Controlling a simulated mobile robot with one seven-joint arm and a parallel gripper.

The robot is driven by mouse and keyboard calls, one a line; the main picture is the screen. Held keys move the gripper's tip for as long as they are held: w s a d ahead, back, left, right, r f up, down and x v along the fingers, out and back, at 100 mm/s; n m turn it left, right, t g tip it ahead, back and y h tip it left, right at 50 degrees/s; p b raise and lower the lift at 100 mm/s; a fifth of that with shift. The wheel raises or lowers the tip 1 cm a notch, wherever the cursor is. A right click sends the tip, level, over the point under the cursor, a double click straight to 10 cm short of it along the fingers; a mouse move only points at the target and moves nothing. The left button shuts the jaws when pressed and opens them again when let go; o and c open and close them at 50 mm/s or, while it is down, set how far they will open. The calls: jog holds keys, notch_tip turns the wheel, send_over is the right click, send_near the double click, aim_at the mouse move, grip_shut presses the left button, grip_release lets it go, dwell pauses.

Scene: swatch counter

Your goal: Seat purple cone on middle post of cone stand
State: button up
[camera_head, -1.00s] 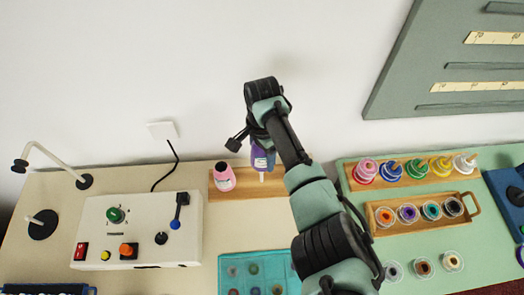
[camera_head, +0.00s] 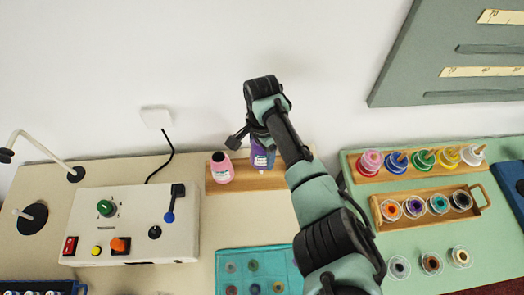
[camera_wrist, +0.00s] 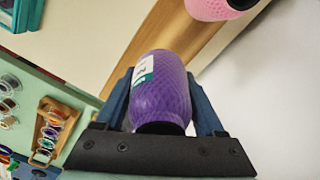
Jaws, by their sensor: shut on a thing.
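The purple cone (camera_head: 262,159) with a white label is held upright over the middle of the wooden cone stand (camera_head: 238,187). It also shows in the wrist view (camera_wrist: 162,88). My gripper (camera_head: 261,146) is shut on it, with one dark blue finger on each side in the wrist view (camera_wrist: 161,100). The middle post is hidden by the cone. I cannot tell whether the cone's base touches the board. A pink cone (camera_head: 221,168) sits on the left part of the stand and also shows in the wrist view (camera_wrist: 215,8).
A white control box (camera_head: 135,225) stands left of the stand. A teal tray of swatches (camera_head: 240,257) lies in front. To the right, a green mat (camera_head: 400,185) bears wooden racks of coloured spools (camera_head: 430,202). The wall is close behind the stand.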

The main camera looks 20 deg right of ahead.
jog(key=shift+f+b, duration=2.25)
jog(key=shift+f, duration=0.9)
jog(key=o, duration=1.5)
jog(key=shift+c, duration=0.2)
notch_tip(320, 180, up, 13)
